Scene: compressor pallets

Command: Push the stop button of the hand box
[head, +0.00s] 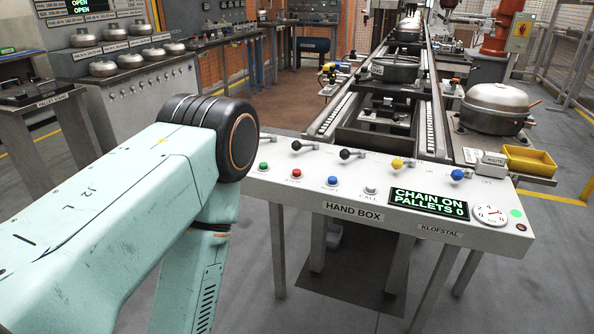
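The hand box (343,217) is a white sloped panel on legs, in the middle of the head view. The stop button is the red one (296,174), with a small label below it. It stands between a green button (264,166) on its left and a blue button (333,181) on its right; a white call button (371,189) is farther right. My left arm comes in from the left and bends down at a dark joint beside the panel's left end, covering that end. Its gripper is out of the picture. My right gripper is not in view.
Levers with black, yellow (397,164) and blue knobs rise along the panel's back edge. A display (428,203) reads "CHAIN ON PALLETS 0", beside a dial (490,215). Behind runs a conveyor with compressor parts (395,69). A yellow tray (529,161) sits at right.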

